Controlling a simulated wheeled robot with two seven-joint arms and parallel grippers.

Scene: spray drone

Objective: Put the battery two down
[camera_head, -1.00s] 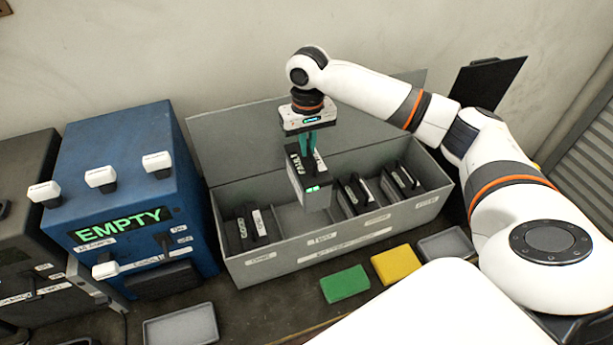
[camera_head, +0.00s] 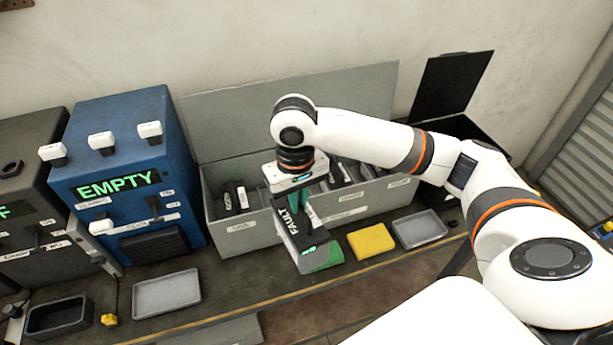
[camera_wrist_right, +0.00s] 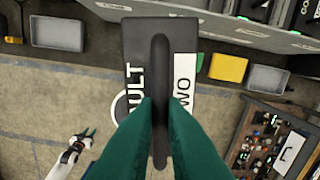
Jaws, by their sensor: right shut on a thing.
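Battery two (camera_head: 304,246) is a dark and grey block with the words FAULT and TWO on it and a green light on its end. My right gripper (camera_head: 301,206) is shut on its top handle and holds it above the bench front, before the grey box. In the right wrist view the green fingers (camera_wrist_right: 160,105) close on the dark handle of the battery (camera_wrist_right: 185,40). A green pad (camera_head: 332,255) lies partly hidden behind the battery. My left gripper (camera_wrist_right: 82,142) shows small at the lower left of the right wrist view; its jaws are too small to read.
The grey divided box (camera_head: 240,240) holds several batteries. A yellow pad (camera_head: 371,241) and grey trays (camera_head: 419,229) (camera_head: 166,293) lie along the bench. A blue machine (camera_head: 125,185) reading EMPTY stands left. A dark tray (camera_head: 58,317) is at the lower left.

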